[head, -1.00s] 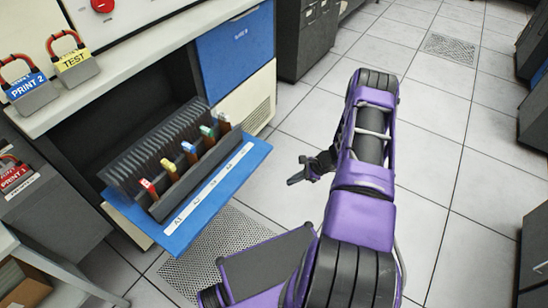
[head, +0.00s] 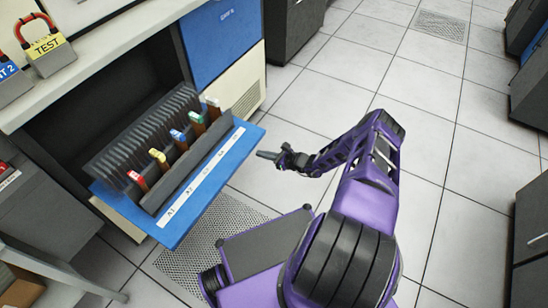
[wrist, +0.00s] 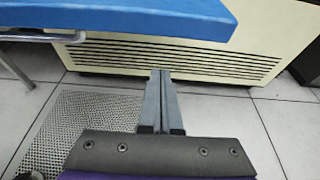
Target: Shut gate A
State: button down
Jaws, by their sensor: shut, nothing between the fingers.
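The blue flap (head: 215,185) with a white label strip, its first mark reading A1, hangs open and roughly level at the cabinet's front; I take it for gate A. A dark rack (head: 150,135) of thin plates and several coloured tabs sits on it. My gripper (head: 262,154) is shut and empty, just right of the flap's right end, and looks apart from it. In the wrist view my fingertips (wrist: 160,73) are together, pointing at the cream vented panel (wrist: 190,58), with the flap's edge (wrist: 130,18) across the top.
A shut blue panel (head: 222,42) is above right of the opening. A perforated floor tile (head: 205,240) lies below the flap. The tiled floor to the right is open.

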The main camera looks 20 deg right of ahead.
jog(key=shift+w+a+r+p, duration=0.15)
jog(key=shift+r+p, duration=0.15)
jog(key=shift+r, duration=0.65)
jog(key=shift+w+a+r+p, duration=0.15)
jog(key=shift+r+p, duration=0.15)
jog(key=shift+r, duration=0.65)
jog(key=shift+r, duration=0.1)
